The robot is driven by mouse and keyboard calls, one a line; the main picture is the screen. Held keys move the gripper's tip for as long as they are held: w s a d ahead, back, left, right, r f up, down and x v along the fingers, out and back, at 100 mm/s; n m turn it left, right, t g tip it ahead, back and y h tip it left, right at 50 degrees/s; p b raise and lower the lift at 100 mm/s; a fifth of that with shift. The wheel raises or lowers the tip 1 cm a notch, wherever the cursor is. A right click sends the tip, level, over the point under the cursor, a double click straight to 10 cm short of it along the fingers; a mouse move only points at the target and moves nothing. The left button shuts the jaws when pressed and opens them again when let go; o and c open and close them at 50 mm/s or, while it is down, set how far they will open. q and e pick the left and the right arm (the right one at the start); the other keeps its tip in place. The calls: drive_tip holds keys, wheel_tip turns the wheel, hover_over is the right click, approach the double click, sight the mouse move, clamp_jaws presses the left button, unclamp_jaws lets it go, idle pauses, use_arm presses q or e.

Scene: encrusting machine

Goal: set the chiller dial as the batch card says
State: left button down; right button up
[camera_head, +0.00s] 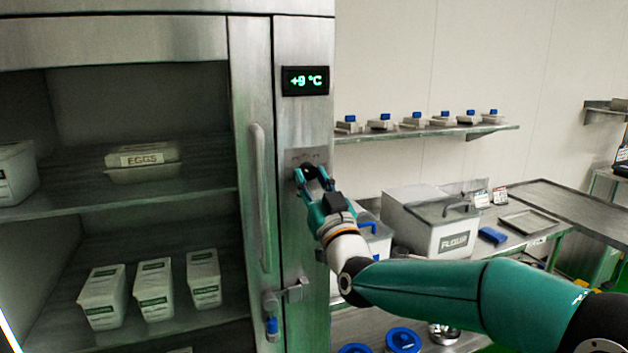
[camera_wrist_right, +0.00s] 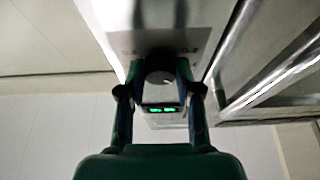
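The chiller (camera_head: 303,120) is a steel cabinet with a glass door, at the left of the head view. Its display (camera_head: 305,81) reads +9 °C in green. The chiller dial (camera_wrist_right: 160,76) is a dark round knob on a steel plate (camera_head: 314,154). My right gripper (camera_head: 312,176) is at this dial and hides most of it in the head view. In the right wrist view its two fingers (camera_wrist_right: 161,72) lie on both sides of the knob and appear closed on it. My left gripper is not in view. I cannot identify or read a batch card.
A long door handle (camera_head: 262,195) and a latch (camera_head: 287,292) are close to the right gripper. A flour bin (camera_head: 440,222) and small cards (camera_head: 481,199) stand on the bench at right. A wall shelf (camera_head: 425,132) holds several blue-topped items.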

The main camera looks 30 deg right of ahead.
clamp_jaws()
drive_tip(key=m+b, duration=0.1)
drive_tip(key=m+h+b, duration=0.1)
drive_tip(key=b, duration=0.1)
drive_tip(key=shift+a+f+m+h+b, duration=0.15)
drive_tip(key=shift+f+m+h+b, duration=0.05)
drive_tip(key=shift+m+h+b, duration=0.1)
drive_tip(key=shift+r+m+g+h+b, duration=0.15)
drive_tip(key=shift+m+g+h+b, duration=0.2)
drive_tip(key=shift+m, duration=0.35)
drive_tip(key=shift+r, duration=0.1)
drive_tip(key=o, duration=1)
unclamp_jaws()
drive_tip(key=shift+c, duration=0.2)
